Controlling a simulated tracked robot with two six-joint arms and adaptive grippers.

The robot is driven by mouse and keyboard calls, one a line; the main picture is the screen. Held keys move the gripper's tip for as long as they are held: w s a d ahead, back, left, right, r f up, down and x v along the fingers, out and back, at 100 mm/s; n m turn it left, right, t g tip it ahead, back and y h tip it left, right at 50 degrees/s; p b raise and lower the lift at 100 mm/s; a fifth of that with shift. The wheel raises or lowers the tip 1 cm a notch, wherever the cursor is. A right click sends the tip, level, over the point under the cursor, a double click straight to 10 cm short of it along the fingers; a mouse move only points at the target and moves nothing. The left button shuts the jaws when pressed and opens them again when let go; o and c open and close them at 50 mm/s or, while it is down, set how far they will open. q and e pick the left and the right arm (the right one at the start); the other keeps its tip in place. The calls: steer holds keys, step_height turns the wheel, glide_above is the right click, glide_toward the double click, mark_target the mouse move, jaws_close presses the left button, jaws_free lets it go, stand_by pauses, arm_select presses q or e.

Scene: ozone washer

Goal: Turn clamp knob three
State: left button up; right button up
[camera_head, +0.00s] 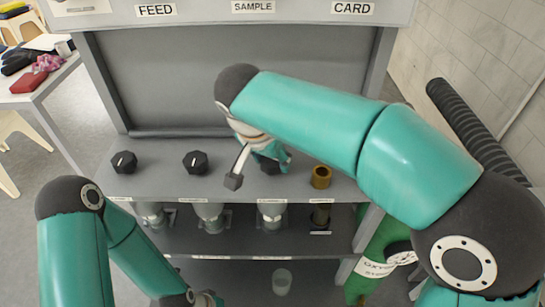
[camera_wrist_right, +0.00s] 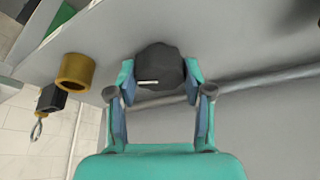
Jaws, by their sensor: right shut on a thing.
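Three black clamp knobs stand in a row on the grey ledge (camera_head: 158,185): a left knob (camera_head: 124,162), a middle knob (camera_head: 196,163), and the third to their right, largely covered by my right gripper (camera_head: 270,161) in the head view. In the right wrist view the third knob (camera_wrist_right: 160,70) shows a pale mark line and sits between the fingers of my right gripper (camera_wrist_right: 160,98), which is shut on it. My left gripper (camera_head: 205,299) is low at the bottom edge, partly cut off; its fingers are unclear.
A brass collar (camera_head: 321,177) stands on the ledge just right of the third knob. Grey fittings (camera_head: 210,217) hang below the ledge. A green cylinder (camera_head: 377,268) and a ribbed black hose (camera_head: 465,120) are at right. A table (camera_head: 45,85) stands at left.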

steer(key=m+h, duration=0.1)
steer(key=m, duration=0.1)
steer(key=shift+a+r+m+p, duration=0.1)
steer(key=shift+m+p, duration=0.25)
steer(key=shift+m, duration=0.05)
steer(key=m+g+p, duration=0.1)
steer(key=m, duration=0.1)
steer(key=shift+w+m+h, duration=0.1)
steer(key=shift+m+h, duration=0.3)
steer(key=m+g+p, duration=0.1)
steer(key=m, duration=0.1)
steer(key=m+p, duration=0.2)
steer(key=shift+w+r+g+h, duration=0.1)
steer(key=shift+g+h, duration=0.2)
steer(key=shift+g, duration=0.1)
steer(key=shift+m+g+p, duration=0.6)
steer(key=shift+m+p, duration=0.35)
steer(key=shift+m, duration=0.65)
steer(key=o, duration=1.2)
steer(key=shift+c, duration=0.2)
steer(key=shift+f, duration=0.2)
